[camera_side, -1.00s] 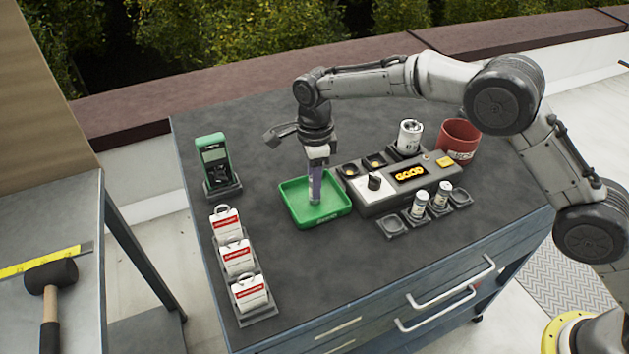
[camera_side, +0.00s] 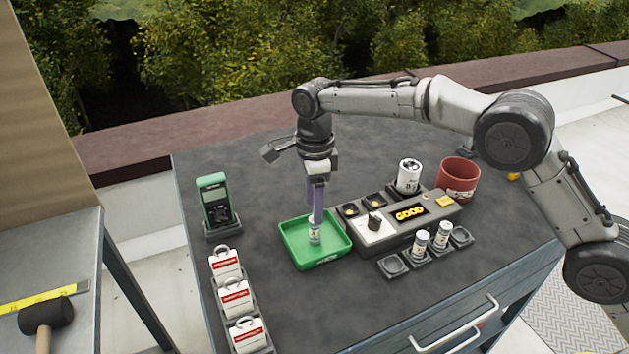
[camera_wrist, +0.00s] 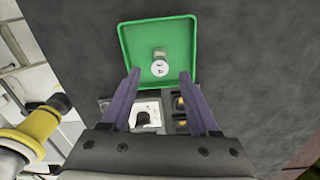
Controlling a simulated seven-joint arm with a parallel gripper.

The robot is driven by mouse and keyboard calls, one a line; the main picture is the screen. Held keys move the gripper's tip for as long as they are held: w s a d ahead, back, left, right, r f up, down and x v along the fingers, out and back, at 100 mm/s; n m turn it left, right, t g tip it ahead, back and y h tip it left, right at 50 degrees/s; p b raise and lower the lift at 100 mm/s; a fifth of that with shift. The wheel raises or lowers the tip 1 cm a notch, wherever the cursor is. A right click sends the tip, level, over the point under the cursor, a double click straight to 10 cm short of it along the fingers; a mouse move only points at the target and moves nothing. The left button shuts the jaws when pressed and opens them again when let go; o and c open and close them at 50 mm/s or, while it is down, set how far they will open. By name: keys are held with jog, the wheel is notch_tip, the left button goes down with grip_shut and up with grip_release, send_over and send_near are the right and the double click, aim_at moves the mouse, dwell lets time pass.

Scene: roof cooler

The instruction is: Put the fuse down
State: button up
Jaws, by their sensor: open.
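The fuse (camera_side: 315,232) is a small white cylinder with dark markings. In the wrist view my gripper (camera_wrist: 159,74) is open, with clear gaps between the fingers and the fuse.
A grey tester (camera_side: 385,225) reading GOOD stands right of the tray. Two similar cylinders (camera_side: 431,240) stand in holders in front of it. Behind are a larger white can (camera_side: 409,176) and a red pot (camera_side: 459,179). A green meter (camera_side: 215,200) and red-white tags (camera_side: 235,298) stand left.

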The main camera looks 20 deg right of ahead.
notch_tip(320, 180, up, 6)
jog(key=shift+r, duration=0.15)
jog(key=s+d+r+n+t, duration=0.3)
jog(key=s+d+r+n, duration=0.7)
jog(key=s+d+r, duration=0.55)
jog(key=s+d+f+n+t, duration=0.1)
jog(key=s+d+f+n, duration=0.4)
jog(key=s, duration=0.5)
jog(key=s+d+f+n+t, duration=0.1)
jog(key=s+d+f+n, duration=0.4)
jog(key=s, duration=0.5)
jog(key=shift+s+d+t, duration=0.15)
jog(key=shift+s+t, duration=0.15)
